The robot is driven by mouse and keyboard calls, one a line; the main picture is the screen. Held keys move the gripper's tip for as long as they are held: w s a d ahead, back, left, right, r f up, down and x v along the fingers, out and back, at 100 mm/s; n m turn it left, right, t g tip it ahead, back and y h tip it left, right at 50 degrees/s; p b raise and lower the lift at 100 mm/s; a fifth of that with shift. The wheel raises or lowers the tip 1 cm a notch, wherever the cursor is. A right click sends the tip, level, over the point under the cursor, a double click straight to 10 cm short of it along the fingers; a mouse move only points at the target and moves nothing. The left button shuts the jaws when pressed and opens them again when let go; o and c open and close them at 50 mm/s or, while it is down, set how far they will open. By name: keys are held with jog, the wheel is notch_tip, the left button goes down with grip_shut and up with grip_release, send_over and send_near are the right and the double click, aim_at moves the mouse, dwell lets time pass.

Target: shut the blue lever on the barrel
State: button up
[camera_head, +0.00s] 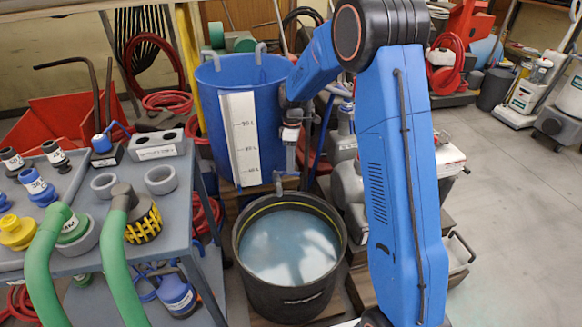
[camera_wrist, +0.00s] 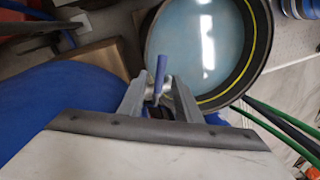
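The blue barrel (camera_head: 215,95) stands behind the black tub, with a white level scale on its front. Its metal tap (camera_head: 285,180) sticks out low on the right side, above the tub. In the wrist view the blue lever (camera_wrist: 160,75) shows as a narrow handle over the metal tap body. My gripper (camera_wrist: 158,98) has one grey finger on each side of the lever, with gaps visible, so it looks open. I cannot tell whether either finger touches it. In the head view my gripper (camera_head: 290,150) is at the barrel's right front, and the lever cannot be made out there.
The black tub (camera_head: 252,272) holds cloudy bluish water below the tap. A grey cart (camera_head: 85,262) with fittings and green hoses stands at left. Pumps and a wooden block crowd the tub's right. Open floor (camera_head: 500,230) lies farther right.

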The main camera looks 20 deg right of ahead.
notch_tip(320, 180, up, 16)
jog(key=w+d, duration=0.1)
jog(key=w, duration=0.2)
jog(key=shift+f, duration=0.25)
jog(key=shift+s, duration=0.25)
grip_shut()
jog(key=s+a+f+n+t+h, duration=0.1)
jog(key=s+a+f+n+t, duration=0.1)
jog(key=s+f+n, duration=0.5)
jog(key=s+a+f+n+t+h, duration=0.1)
jog(key=s+a+f+n+t, duration=0.3)
jog(key=n, duration=0.7)
jog(key=w+d+f+g, duration=0.1)
jog(key=w+d+f, duration=0.2)
jog(key=f, duration=0.3)
jog(key=shift+w+d+f, duration=0.35)
jog(key=shift+w+d, duration=0.05)
jog(key=shift+w, duration=0.5)
